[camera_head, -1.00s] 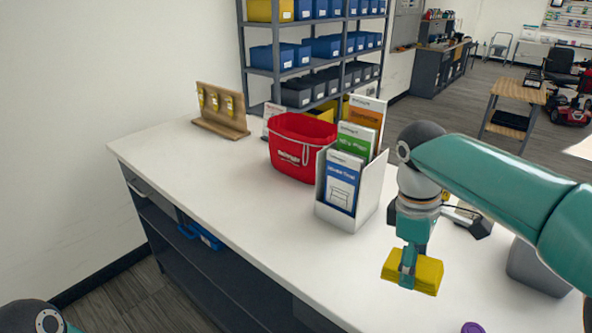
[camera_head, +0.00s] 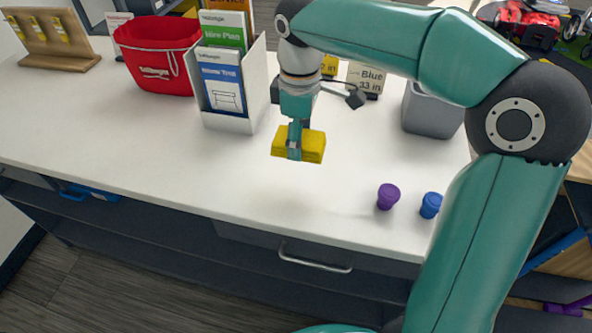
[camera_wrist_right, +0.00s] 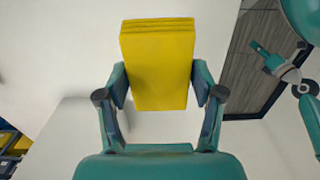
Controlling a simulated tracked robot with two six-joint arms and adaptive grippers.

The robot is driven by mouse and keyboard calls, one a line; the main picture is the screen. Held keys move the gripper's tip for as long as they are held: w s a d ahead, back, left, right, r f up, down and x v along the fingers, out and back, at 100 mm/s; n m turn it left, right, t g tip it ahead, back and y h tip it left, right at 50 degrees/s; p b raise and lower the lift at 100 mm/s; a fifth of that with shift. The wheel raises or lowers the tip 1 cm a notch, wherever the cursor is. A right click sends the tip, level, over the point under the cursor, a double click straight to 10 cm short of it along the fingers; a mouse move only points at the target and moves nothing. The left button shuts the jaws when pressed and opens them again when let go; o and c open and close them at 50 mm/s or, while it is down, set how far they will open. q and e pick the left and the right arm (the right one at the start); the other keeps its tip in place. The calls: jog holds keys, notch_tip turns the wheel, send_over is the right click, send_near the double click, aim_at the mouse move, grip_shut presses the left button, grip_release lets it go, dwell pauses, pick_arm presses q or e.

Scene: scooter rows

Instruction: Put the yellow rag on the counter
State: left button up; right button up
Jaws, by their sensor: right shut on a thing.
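The yellow rag (camera_head: 313,147) is a folded block held in my right gripper (camera_head: 294,150), over the white counter (camera_head: 150,125). In the right wrist view the rag (camera_wrist_right: 158,62) sits between the two fingers of my right gripper (camera_wrist_right: 160,88), which are shut on its sides. A soft shadow lies on the counter in front of the rag, so the rag seems to be above the surface; the exact gap is hard to tell. My left gripper does not show in the head view.
A brochure holder (camera_head: 227,122) and a red bag (camera_head: 157,52) stand left of the rag. A grey bin (camera_head: 430,112) stands right. A purple cap (camera_head: 388,196) and a blue cap (camera_head: 430,205) sit near the front edge. The counter's front left stretch is clear.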

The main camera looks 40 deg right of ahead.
aim_at(299, 179)
notch_tip(299, 179, down, 10)
jog(key=shift+r, duration=0.15)
jog(key=o, duration=1)
notch_tip(299, 179, up, 12)
jog(key=shift+r+p, duration=0.1)
jog(key=shift+p, duration=0.2)
dwell(0.5)
